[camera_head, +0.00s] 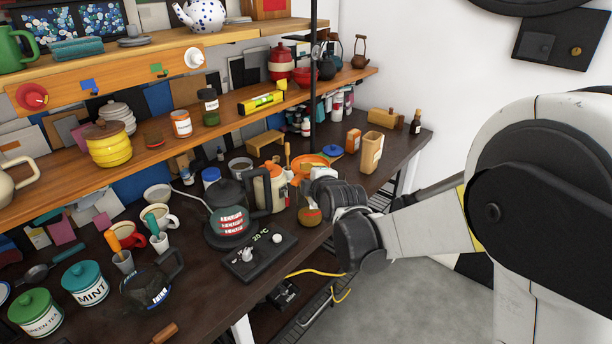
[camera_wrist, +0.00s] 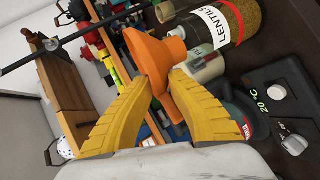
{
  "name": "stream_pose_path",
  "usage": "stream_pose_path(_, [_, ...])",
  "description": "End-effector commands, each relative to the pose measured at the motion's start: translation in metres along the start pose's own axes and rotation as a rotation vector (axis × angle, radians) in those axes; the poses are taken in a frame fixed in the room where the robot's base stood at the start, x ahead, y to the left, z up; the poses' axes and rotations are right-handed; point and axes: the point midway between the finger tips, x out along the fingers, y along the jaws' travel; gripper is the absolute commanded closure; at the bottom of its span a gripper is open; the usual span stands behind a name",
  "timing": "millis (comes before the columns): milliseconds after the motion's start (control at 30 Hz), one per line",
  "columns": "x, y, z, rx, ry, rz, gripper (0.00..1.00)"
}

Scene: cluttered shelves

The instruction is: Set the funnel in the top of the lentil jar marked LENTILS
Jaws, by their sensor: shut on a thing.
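The orange funnel (camera_wrist: 152,58) is between the yellow fingers of my gripper (camera_wrist: 165,92) in the wrist view, and the fingers are shut on it. The lentil jar (camera_wrist: 240,20), clear with brownish lentils and a white LENTILS label, lies just beyond the funnel toward the upper right of that view. The funnel and jar look apart, though their exact gap is unclear. In the head view my gripper (camera_head: 324,186) is over the right part of the counter. There it hides much of the jar, whose round brown lower part (camera_head: 310,216) shows below it.
The wooden shelf (camera_head: 225,110) overhangs the counter's back. A tan box (camera_head: 372,152) stands at the right.

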Motion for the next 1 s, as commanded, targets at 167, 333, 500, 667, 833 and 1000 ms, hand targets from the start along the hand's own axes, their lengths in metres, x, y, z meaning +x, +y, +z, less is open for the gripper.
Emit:
stream_pose_path(167, [0.0013,-0.0035,0.0005,0.0,0.0,0.0,1.0])
stream_pose_path(333, [0.001,-0.003,0.0004,0.0,0.0,0.0,1.0])
stream_pose_path(500, [0.001,-0.003,0.0004,0.0,0.0,0.0,1.0])
stream_pose_path(667, [0.0016,-0.0046,0.0007,0.0,0.0,0.0,1.0])
stream_pose_path(833, [0.0026,-0.0072,0.0012,0.0,0.0,0.0,1.0])
stream_pose_path(1000, [0.0024,-0.0066,0.0011,0.0,0.0,0.0,1.0])
